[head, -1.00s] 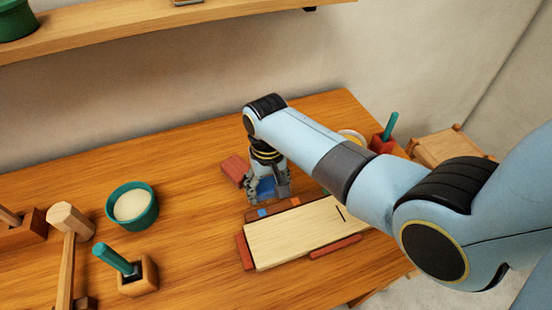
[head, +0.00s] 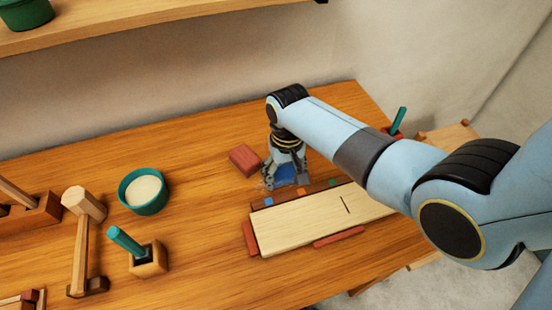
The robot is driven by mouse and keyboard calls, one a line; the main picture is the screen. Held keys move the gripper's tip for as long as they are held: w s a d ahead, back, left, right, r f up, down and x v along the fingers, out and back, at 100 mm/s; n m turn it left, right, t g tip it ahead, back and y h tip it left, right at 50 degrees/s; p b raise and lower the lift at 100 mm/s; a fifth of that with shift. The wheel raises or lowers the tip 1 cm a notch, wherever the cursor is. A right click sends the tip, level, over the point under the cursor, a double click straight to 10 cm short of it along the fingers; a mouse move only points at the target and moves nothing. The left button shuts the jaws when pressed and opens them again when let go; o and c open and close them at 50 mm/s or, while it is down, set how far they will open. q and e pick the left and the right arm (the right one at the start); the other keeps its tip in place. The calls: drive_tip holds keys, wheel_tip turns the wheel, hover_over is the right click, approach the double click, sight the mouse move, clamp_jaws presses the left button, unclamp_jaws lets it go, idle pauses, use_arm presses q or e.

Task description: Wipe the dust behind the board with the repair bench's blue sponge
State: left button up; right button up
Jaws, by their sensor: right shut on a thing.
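The pale wooden board (head: 310,228) lies on the bench between red rails, with a short dark line on its face. A brown strip with blue, orange and green squares (head: 318,189) runs along its back edge. My right gripper (head: 284,181) points down just behind that strip, shut on the blue sponge (head: 286,180). The sponge is low, at or close to the bench top, and partly hidden by the fingers. Faint pale specks, perhaps dust (head: 263,184), show left of the gripper. My left gripper is not in view.
A red block (head: 245,159) lies close behind and left of the gripper. A teal bowl of pale stuff (head: 144,193), a wooden holder with a teal-handled tool (head: 147,260) and a mallet (head: 82,240) stand left. A shelf (head: 150,22) overhangs the back.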

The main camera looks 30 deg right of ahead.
drive_tip(key=shift+s+d, duration=0.1)
drive_tip(key=shift+d, duration=0.25)
drive_tip(key=shift+w+a+f, duration=0.1)
drive_tip(key=shift+w+a, duration=0.05)
drive_tip(key=shift+a, duration=0.7)
drive_tip(key=shift+w+a, duration=0.2)
drive_tip(key=shift+a, duration=0.6)
drive_tip(key=shift+w+a+f, duration=0.1)
drive_tip(key=shift+w+a, duration=0.05)
drive_tip(key=shift+a, duration=0.7)
drive_tip(key=shift+s+d+r, duration=0.1)
drive_tip(key=shift+s+d, duration=0.05)
drive_tip(key=shift+d, duration=0.5)
drive_tip(key=shift+s+d, duration=0.15)
drive_tip(key=shift+d, duration=0.45)
drive_tip(key=shift+s+d, duration=0.15)
drive_tip(key=shift+d, duration=0.5)
drive_tip(key=shift+s+d, duration=0.15)
drive_tip(key=shift+d, duration=0.45)
drive_tip(key=shift+w+a+r, duration=0.1)
drive_tip(key=shift+w+a, duration=0.15)
drive_tip(key=shift+a, duration=0.55)
drive_tip(key=shift+w+a+r, duration=0.1)
drive_tip(key=shift+w+a, duration=0.15)
drive_tip(key=shift+a, duration=0.6)
drive_tip(key=shift+w+a, duration=0.25)
drive_tip(key=shift+a, duration=0.55)
drive_tip(key=shift+r, duration=0.1)
drive_tip(key=shift+r, duration=2.9)
